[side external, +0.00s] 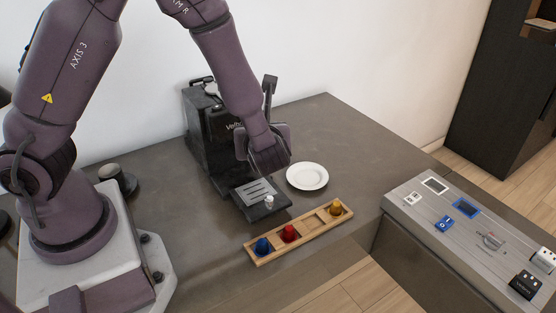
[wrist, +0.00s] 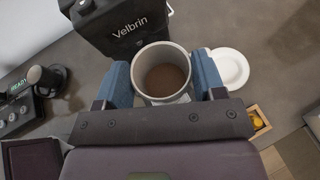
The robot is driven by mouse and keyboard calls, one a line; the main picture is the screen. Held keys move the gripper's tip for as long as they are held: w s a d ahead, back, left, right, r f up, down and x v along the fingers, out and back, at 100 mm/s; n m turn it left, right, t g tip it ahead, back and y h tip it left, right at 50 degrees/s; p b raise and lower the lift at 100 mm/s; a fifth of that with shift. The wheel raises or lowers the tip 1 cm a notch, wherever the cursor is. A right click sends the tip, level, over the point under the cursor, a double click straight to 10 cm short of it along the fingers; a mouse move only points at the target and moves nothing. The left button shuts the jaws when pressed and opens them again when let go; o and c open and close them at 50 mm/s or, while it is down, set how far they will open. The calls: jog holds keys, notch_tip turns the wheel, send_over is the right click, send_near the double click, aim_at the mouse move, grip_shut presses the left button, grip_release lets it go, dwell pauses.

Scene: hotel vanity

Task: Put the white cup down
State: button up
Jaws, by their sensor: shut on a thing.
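The white cup (wrist: 141,62), pale grey-white in this light, stands between the two blue fingers of my gripper (wrist: 162,80) in the wrist view. My gripper is shut on it, with a finger on either side. Brown liquid shows inside the cup. In the side view my gripper (side external: 266,152) is in front of the black coffee machine (side external: 206,125), above and behind its drip tray (side external: 256,192). The cup is hidden there by the gripper. I cannot tell its height above the surface.
A white plate (side external: 307,176) lies empty to the right of the drip tray. A small white piece (side external: 269,201) is at the tray's front. A wooden rack (side external: 262,258) holds blue, red and yellow pieces. A grey panel (side external: 465,235) is at right. Bare counter (side external: 330,125) lies behind the plate.

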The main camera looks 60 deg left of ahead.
jog(key=shift+w+d+r, duration=0.1)
jog(key=shift+w+d, duration=0.2)
jog(key=shift+w, duration=0.1)
jog(key=shift+w+a+f, duration=0.25)
jog(key=shift+w+f, duration=1.9)
jog(key=shift+w, duration=0.1)
jog(key=shift+w+a+f, duration=0.25)
jog(key=shift+w+f, duration=1.9)
jog(key=shift+w, duration=0.1)
jog(key=shift+w+a+f, duration=0.25)
jog(key=shift+w+f, duration=1.9)
jog(key=shift+w, duration=0.1)
jog(key=shift+f, duration=0.15)
jog(key=o, duration=1)
